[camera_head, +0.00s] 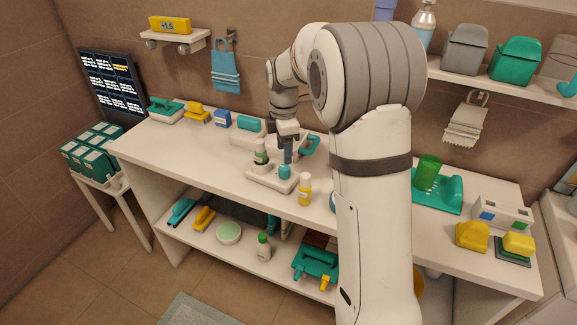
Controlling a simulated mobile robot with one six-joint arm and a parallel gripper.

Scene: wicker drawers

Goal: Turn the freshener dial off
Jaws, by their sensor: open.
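A small white device (261,181) sits near the front edge of the white counter. My arm hides part of the counter to the right.
A yellow bottle (305,190) stands just right of the device. A teal-handled item (310,146) and a white box (247,130) are behind. A teal tray (437,192) with a green cup is farther right. The counter's left front (190,150) is clear.

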